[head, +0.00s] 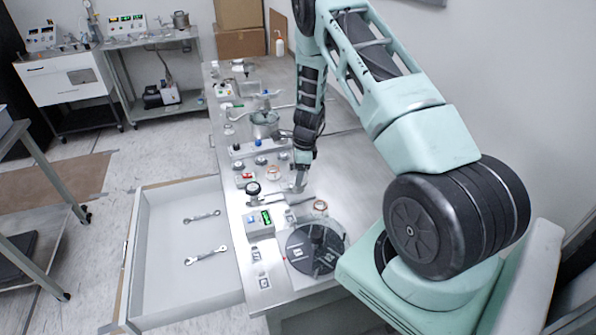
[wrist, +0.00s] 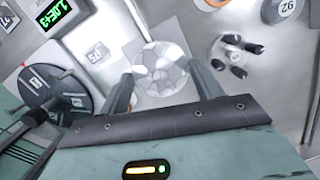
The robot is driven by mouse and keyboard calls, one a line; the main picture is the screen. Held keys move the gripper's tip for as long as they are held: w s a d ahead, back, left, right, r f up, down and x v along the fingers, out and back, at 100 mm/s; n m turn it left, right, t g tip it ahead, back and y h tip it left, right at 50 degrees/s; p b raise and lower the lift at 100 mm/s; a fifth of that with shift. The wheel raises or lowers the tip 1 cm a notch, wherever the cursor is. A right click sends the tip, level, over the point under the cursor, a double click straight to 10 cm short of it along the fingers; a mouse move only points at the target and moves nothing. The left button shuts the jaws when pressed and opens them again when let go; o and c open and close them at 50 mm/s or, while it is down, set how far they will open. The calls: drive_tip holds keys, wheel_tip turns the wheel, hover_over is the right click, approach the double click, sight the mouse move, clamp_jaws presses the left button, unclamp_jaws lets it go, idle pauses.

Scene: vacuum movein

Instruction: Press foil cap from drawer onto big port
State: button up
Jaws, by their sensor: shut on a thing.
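My gripper (wrist: 163,78) is closed around a crumpled silver foil cap (wrist: 160,70), with one finger at each side of it. The cap sits over a pale flat plate, at the end of a metal tube (wrist: 137,18). Whether the cap touches a port beneath is hidden by the foil. In the head view my gripper (head: 301,184) is low over the bench, right of the black-knobbed valve; the foil is too small to make out there. The open drawer (head: 150,240) at the left holds two wrenches and no visible foil.
A meter with a green display (head: 260,222) and a dark round plate (head: 300,238) stand close by on the bench. A copper-coloured ring (head: 320,206) lies near my gripper. A cluster of black knobs (wrist: 235,55) is right of the foil. More fittings line the bench behind.

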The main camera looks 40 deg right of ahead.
drive_tip(key=shift+f+b, duration=0.3)
drive_tip(key=shift+f, duration=0.1)
idle(0.5)
drive_tip(key=o, duration=1.1)
drive_tip(key=shift+r, duration=0.1)
wheel_tip(320, 180, up, 17)
drive_tip(key=s+d+b, duration=0.1)
drive_tip(key=s+b, duration=0.1)
drive_tip(key=b, duration=0.2)
drive_tip(key=shift+d, duration=0.4)
